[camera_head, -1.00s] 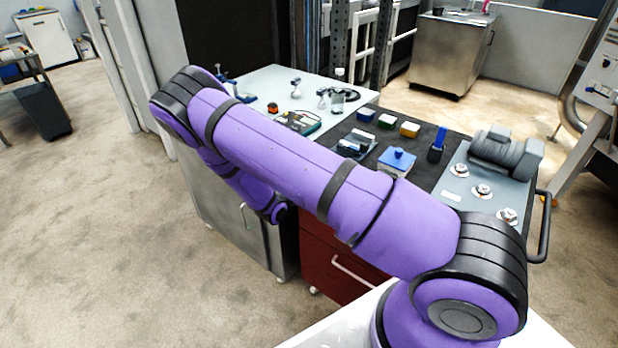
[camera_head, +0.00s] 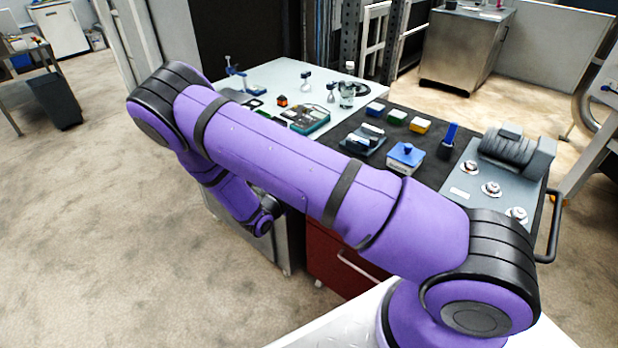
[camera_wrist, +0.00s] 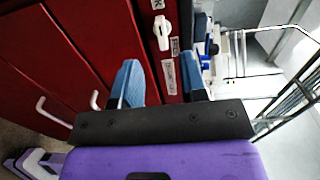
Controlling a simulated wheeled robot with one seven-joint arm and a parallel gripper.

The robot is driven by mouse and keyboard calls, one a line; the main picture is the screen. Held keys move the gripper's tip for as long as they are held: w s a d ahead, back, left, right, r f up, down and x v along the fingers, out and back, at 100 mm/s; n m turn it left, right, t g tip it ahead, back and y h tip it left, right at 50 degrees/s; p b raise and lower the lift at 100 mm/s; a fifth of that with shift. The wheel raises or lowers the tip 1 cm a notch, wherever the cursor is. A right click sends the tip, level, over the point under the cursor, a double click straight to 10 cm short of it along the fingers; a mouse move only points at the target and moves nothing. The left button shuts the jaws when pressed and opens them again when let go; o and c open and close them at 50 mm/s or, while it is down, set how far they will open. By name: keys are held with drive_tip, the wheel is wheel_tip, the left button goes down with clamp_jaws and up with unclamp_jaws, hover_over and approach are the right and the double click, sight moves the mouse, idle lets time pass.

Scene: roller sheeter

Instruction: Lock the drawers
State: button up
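The red drawer cabinet (camera_head: 330,262) stands under the dark-topped bench in the head view, partly hidden by my arm. In the wrist view its red drawer fronts (camera_wrist: 70,50) fill the left, with white bar handles (camera_wrist: 48,110). A white key-like lock piece (camera_wrist: 162,32) sits on a red upright strip beside the drawers, near small white labels (camera_wrist: 174,47). My gripper (camera_wrist: 158,78) has two blue fingers spread apart with nothing between them. The lock piece shows beyond the fingertips, between them in the picture, apparently untouched. My gripper is not seen in the head view.
The bench top (camera_head: 440,138) holds a blue-lidded box (camera_head: 406,156), small coloured boxes and a grey roller machine (camera_head: 515,150). A black side handle (camera_head: 552,228) sticks out at right. A pale table (camera_head: 285,72) adjoins at left. The floor at left is open.

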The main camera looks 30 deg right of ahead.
drive_tip(key=shift+v, duration=1.15)
drive_tip(key=s+d+r+m+g+y, duration=0.1)
drive_tip(key=s+r+m+g+y, duration=0.25)
drive_tip(key=r+m, duration=0.5)
drive_tip(key=s+d+r+m+g+y, duration=0.2)
drive_tip(key=s+r+m, duration=0.2)
drive_tip(key=r+m, duration=0.45)
drive_tip(key=s+d+r+m+g+y, duration=0.1)
drive_tip(key=s+r+m+g+y, duration=0.2)
drive_tip(key=r+m, duration=0.6)
drive_tip(key=s+a+r+m+t+y, duration=0.2)
drive_tip(key=s+r+m+t+y, duration=0.5)
drive_tip(key=s+r+m, duration=0.7)
drive_tip(key=shift+s+a+r+m+y, duration=0.3)
drive_tip(key=shift+s+r+y, duration=0.25)
drive_tip(key=shift+s+r, duration=2.05)
drive_tip(key=shift+s+f, duration=0.4)
